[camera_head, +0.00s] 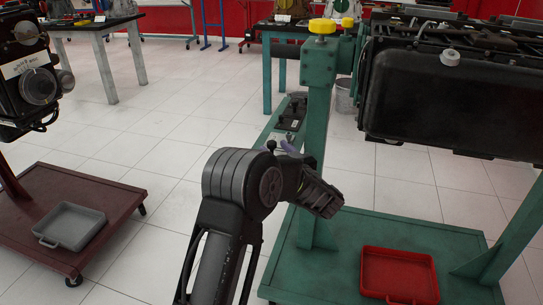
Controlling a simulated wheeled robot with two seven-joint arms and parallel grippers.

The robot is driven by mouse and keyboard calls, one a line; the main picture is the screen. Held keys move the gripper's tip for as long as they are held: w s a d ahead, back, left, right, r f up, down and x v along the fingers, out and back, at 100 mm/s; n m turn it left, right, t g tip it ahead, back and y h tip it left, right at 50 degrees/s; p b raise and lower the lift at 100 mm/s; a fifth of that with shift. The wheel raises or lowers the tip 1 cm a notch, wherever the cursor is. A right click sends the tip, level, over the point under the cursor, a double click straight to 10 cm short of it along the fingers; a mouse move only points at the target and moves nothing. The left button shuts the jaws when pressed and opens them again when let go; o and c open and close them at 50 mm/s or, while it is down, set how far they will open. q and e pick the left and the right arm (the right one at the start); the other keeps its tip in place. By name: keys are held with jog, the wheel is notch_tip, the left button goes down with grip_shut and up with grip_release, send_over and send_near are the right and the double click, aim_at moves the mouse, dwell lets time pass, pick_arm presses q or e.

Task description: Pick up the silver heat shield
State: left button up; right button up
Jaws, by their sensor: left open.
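I cannot make out a silver heat shield for certain in the head view. A dark engine (450,95) hangs on a green stand (319,110) at the right. My left gripper (312,192) is in the middle of the picture, in front of the green stand's post. It is open, with nothing seen between its fingers, and its tips are partly hidden by my wrist. My right gripper is not in view.
A red tray (400,274) lies on the green base (335,262). A grey tray (72,227) lies on a dark red cart (105,192) at left, below another engine (32,75). A green bench (268,128) stands behind my arm. White floor (150,115) is clear between the stands.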

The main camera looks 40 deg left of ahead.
pick_arm(q)
jog(key=shift+w+a, duration=0.1)
jog(key=shift+a, duration=0.1)
jog(key=b+x, duration=0.1)
jog(key=x, duration=0.4)
jog(key=shift+a+r, duration=0.1)
jog(key=shift+c, duration=0.3)
dwell(0.3)
grip_shut()
dwell(0.4)
jog(key=shift+r, duration=0.15)
dwell(0.6)
